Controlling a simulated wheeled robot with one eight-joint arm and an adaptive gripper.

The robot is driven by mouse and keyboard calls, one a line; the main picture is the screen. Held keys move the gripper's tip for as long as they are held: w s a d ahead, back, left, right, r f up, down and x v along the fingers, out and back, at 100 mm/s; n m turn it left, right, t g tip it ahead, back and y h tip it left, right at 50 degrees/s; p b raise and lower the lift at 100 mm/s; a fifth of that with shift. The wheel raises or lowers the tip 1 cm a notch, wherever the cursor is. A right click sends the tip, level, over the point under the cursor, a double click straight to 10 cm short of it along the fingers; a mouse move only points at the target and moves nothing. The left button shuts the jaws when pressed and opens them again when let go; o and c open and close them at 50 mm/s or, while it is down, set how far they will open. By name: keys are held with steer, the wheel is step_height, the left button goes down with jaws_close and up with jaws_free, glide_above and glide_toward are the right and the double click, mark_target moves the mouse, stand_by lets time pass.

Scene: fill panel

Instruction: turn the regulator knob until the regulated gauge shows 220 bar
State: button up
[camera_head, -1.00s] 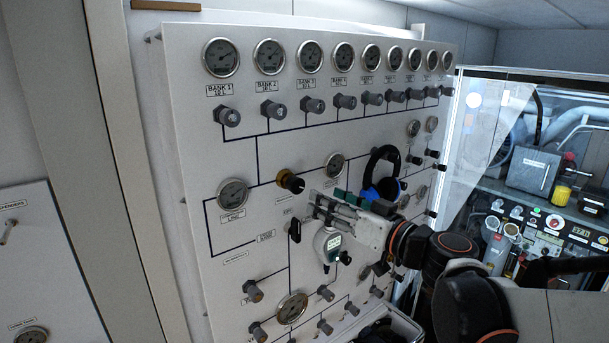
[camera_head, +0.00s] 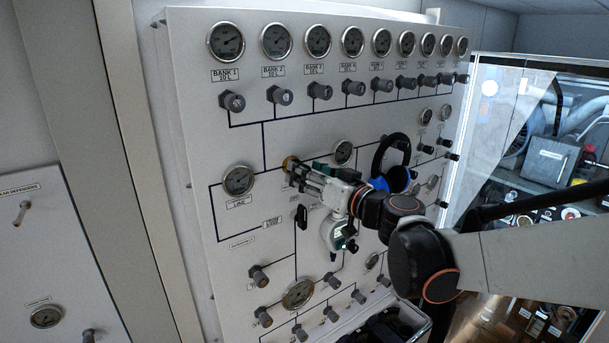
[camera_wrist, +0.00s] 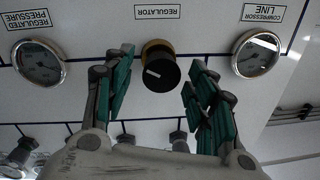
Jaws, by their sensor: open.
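The regulator knob (camera_wrist: 161,73) is black with a white pointer line and a brass collar, under the REGULATOR label in the upside-down wrist view. In the head view only its brass part (camera_head: 290,162) shows beside my fingers. My gripper (camera_wrist: 160,62) is open, with green-padded fingers on either side of the knob and visible gaps to it. It also shows at the panel in the head view (camera_head: 292,173). The regulated pressure gauge (camera_wrist: 38,63) is left of the knob in the wrist view and right of it in the head view (camera_head: 343,152). Its reading is too small to tell.
The compressor line gauge (camera_wrist: 257,54) is on the knob's other side. A black-and-blue headset (camera_head: 392,165) hangs right of my gripper. A round white device (camera_head: 337,234) hangs below it. Bank gauges and several grey knobs line the panel (camera_head: 200,60).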

steer(key=shift+w+a, duration=0.25)
steer(key=shift+a, duration=0.05)
steer(key=shift+s+d, duration=0.1)
steer(key=c, duration=1.1)
steer(key=shift+m+b, duration=0.3)
steer(key=shift+b, duration=0.05)
steer(key=shift+f+m+t+b, duration=0.1)
steer(key=shift+m+t+b, duration=0.2)
steer(key=shift+m+b, duration=2.6)
steer(key=shift+f+m+t+b, duration=0.1)
steer(key=shift+m+t+b, duration=0.4)
steer(key=shift+m, duration=4.5)
steer(key=shift+r, duration=0.1)
